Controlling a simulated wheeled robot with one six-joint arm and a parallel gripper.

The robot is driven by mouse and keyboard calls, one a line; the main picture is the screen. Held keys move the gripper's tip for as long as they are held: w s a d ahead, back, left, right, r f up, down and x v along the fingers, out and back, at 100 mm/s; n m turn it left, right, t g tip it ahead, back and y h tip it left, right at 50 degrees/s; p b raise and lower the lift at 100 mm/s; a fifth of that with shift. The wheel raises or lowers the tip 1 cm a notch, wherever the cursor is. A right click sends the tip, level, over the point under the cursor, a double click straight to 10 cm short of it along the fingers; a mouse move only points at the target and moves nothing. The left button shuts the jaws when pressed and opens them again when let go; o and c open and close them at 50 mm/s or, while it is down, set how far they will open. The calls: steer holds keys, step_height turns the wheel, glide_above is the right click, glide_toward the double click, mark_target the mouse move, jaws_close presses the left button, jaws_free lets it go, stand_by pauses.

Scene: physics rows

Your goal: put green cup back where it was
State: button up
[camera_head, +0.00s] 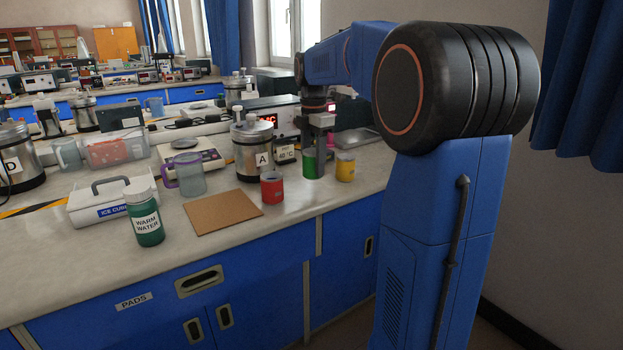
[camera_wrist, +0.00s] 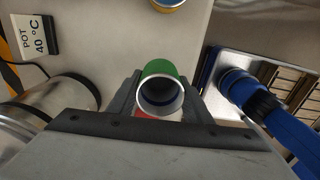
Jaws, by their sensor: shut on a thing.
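The green cup (camera_head: 310,165) is upright at the counter's right part, between the red cup (camera_head: 271,188) and the yellow cup (camera_head: 345,168). My gripper (camera_head: 317,152) reaches down from above and is shut on the green cup. In the wrist view the green cup (camera_wrist: 159,68) lies between the two dark fingers of my gripper (camera_wrist: 160,97), its open mouth showing. I cannot tell whether its base touches the counter. The yellow cup (camera_wrist: 168,4) is cut off at the top edge of the wrist view. A bit of red shows below the green cup there.
The steel pot marked A (camera_head: 252,150) stands close behind the red cup. A brown pad (camera_head: 222,212) lies bare at the counter's front. A purple-handled jug (camera_head: 186,175), a warm water bottle (camera_head: 145,218) and a white ice box (camera_head: 100,205) stand to the left.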

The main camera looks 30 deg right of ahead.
steer(key=shift+f, duration=2.25)
steer(key=shift+f, duration=0.1)
steer(key=o, duration=1.2)
steer(key=shift+c, duration=0.2)
step_height(320, 180, up, 12)
steer(key=m+t, duration=0.1)
steer(key=m, duration=0.2)
glide_toward(313, 176)
steer(key=s+a, duration=0.2)
steer(key=a, duration=0.1)
steer(key=s+a+f+m+t, duration=0.1)
steer(key=s+a+f+m, duration=0.45)
steer(key=s, duration=0.45)
steer(key=s+a+f+m+t, duration=0.1)
steer(key=s+a+f+m, duration=0.1)
steer(key=s+f+m, duration=0.3)
steer(key=s+a+f+m+t, duration=0.1)
steer(key=s+a+f+m, duration=0.2)
steer(key=s+f, duration=0.6)
steer(key=shift+s+a+f+m+t, duration=0.35)
steer(key=shift+s+m+t, duration=0.05)
steer(key=shift+m, duration=0.55)
